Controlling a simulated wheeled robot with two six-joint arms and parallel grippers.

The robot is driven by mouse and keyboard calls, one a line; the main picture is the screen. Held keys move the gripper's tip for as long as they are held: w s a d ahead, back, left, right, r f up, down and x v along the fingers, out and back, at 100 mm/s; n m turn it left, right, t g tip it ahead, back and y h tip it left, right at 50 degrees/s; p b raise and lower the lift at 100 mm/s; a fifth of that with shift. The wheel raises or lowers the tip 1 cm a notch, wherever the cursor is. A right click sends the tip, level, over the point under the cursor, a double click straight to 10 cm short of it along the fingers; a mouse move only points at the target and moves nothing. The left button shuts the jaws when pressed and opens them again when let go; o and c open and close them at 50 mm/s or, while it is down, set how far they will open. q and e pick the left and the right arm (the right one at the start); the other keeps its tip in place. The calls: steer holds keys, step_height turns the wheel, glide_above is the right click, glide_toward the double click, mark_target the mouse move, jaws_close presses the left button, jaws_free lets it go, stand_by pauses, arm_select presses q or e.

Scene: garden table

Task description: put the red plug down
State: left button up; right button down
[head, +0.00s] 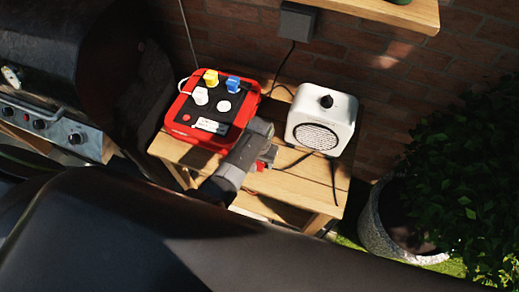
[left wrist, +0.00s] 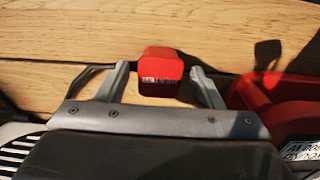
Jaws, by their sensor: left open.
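The red plug (left wrist: 160,72) is between the two fingers of my left gripper (left wrist: 160,78) in the left wrist view, with a small gap on each side. It appears to be at the wooden tabletop (left wrist: 60,45), though its exact contact is hard to tell. A black cable runs to the left from near it. In the head view my left gripper (head: 270,153) is open over the front part of the table, and a bit of the red plug (head: 261,167) shows beside it. My right gripper is in neither view.
A red power box (head: 176,126) with yellow, blue and white plugs stands left of the gripper. A white appliance (head: 341,105) with a round grille stands to the right. A grill (head: 80,70) is at far left, a potted plant (head: 375,228) at far right.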

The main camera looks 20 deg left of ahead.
mark_target(258, 162)
arm_select(q)
step_height(258, 162, up, 12)
stand_by(0.5)
steer(key=shift+f, duration=0.1)
steer(key=s+a+n+t, duration=0.1)
steer(key=s+a+t, duration=0.1)
steer(key=s+a, duration=1)
steer(key=s+a+r+t+y, duration=0.1)
steer(key=s+a+r, duration=0.1)
steer(key=s+r, duration=0.3)
steer(key=s+a+r+t+y, duration=0.1)
steer(key=s+a+r, duration=0.15)
steer(key=s, duration=0.45)
step_height(258, 162, down, 30)
steer(key=a+g+b, duration=0.2)
steer(key=b, duration=0.3)
steer(key=s+f+b, duration=0.1)
steer(key=s+f, duration=0.6)
steer(key=f, duration=0.2)
steer(key=s+d+f+h+b, duration=0.1)
steer(key=s+f+b, duration=0.1)
steer(key=s+f, duration=0.5)
step_height(258, 162, down, 3)
steer(key=shift+s+d+r+g, duration=0.15)
steer(key=shift+s+d+g, duration=0.1)
steer(key=shift+g, duration=0.15)
